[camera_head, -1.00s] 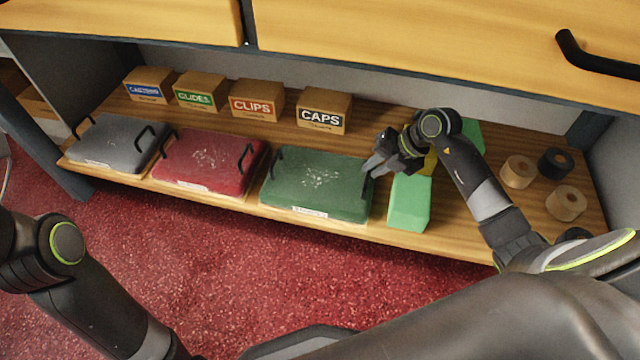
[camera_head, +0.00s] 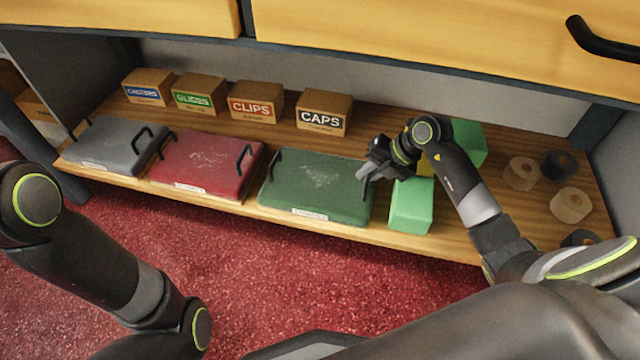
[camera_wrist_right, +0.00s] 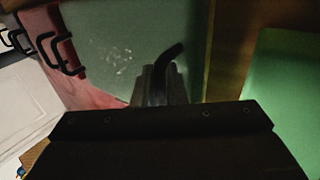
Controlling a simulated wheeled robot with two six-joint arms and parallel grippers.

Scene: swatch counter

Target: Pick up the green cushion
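The green cushion (camera_head: 318,192) lies flat on the wooden shelf, right of the red cushion, with a black handle at each end. Its right part also shows in the right wrist view (camera_wrist_right: 120,45). My right gripper (camera_head: 366,172) is at the cushion's right-hand handle. In the right wrist view, its fingers (camera_wrist_right: 161,86) are close together around the black handle (camera_wrist_right: 171,52), whose end sticks out past them. My left arm shows at the lower left, but its gripper is out of view.
A red cushion (camera_head: 205,165) and a grey cushion (camera_head: 115,145) lie to the left. Small boxes, including the CAPS box (camera_head: 323,112), stand behind. A light green block (camera_head: 411,207) is close on the right, another (camera_head: 468,143) behind my arm. Tape rolls (camera_head: 521,173) are farther right. Drawers overhang the shelf.

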